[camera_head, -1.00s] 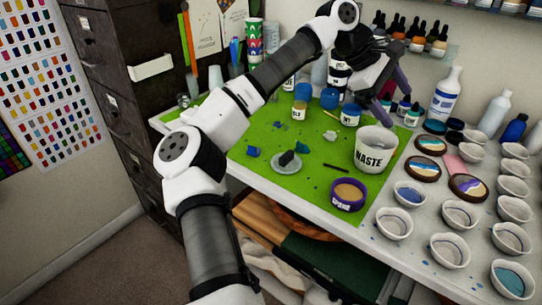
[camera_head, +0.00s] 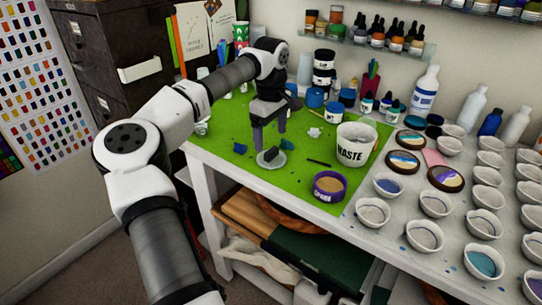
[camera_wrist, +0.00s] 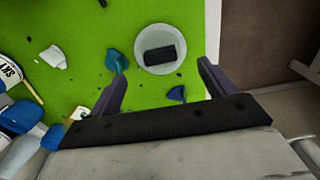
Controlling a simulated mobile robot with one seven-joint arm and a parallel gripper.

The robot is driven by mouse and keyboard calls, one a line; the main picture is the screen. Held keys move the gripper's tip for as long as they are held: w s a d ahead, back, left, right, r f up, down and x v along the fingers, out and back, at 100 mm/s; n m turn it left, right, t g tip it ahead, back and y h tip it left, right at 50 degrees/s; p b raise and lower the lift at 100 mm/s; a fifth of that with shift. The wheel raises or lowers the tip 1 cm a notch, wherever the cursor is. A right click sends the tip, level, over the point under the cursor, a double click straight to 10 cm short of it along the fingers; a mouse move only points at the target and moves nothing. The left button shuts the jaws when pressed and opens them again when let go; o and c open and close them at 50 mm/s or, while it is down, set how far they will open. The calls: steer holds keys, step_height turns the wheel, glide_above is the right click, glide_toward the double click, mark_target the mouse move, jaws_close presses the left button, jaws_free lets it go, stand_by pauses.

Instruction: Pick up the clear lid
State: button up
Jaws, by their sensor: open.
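The clear lid (camera_head: 276,164) is a pale, see-through disc with a dark block on its top. It lies flat on the green mat near the front edge. In the wrist view the lid (camera_wrist: 150,37) shows at top centre, just beyond the fingertips and roughly between their lines. My gripper (camera_head: 269,137) points down above the mat, behind and over the lid, with its fingers apart and nothing between them. The wrist view shows both fingers of my gripper (camera_wrist: 160,72) spread wide.
Blue scraps (camera_head: 240,148) lie beside the lid. A WASTE cup (camera_head: 355,146) and a purple-rimmed tub (camera_head: 329,187) stand to the right. Blue-lidded jars (camera_head: 315,98) stand behind. Many small white cups (camera_head: 435,204) fill the right side of the table.

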mark_target(272, 150)
steer(key=shift+s+d+f+p, duration=0.1)
steer(key=shift+f+p, duration=0.35)
steer(key=shift+f, duration=1.05)
steer(key=shift+s+f+p, duration=0.1)
steer(key=shift+f+p, duration=0.35)
steer(key=shift+f, duration=1)
steer(key=c, duration=0.6)
